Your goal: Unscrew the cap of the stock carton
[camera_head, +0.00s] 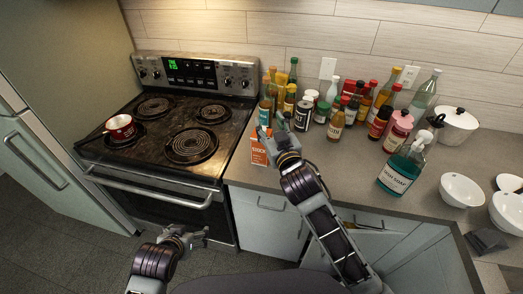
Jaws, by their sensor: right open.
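The stock carton (257,155), orange-red with a white label, stands on the counter just right of the stove. My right gripper (265,132) is open at the top of the carton, and its fingers hide the cap. I cannot tell whether the fingers touch the carton. My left gripper (200,236) hangs low in front of the stove, away from the carton; whether its fingers are open or shut is too small to tell.
Several bottles and cans crowd the counter behind and right of the carton, with a dark can (304,114) close by. A teal soap bottle (402,167) and white bowls (461,190) stand farther right.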

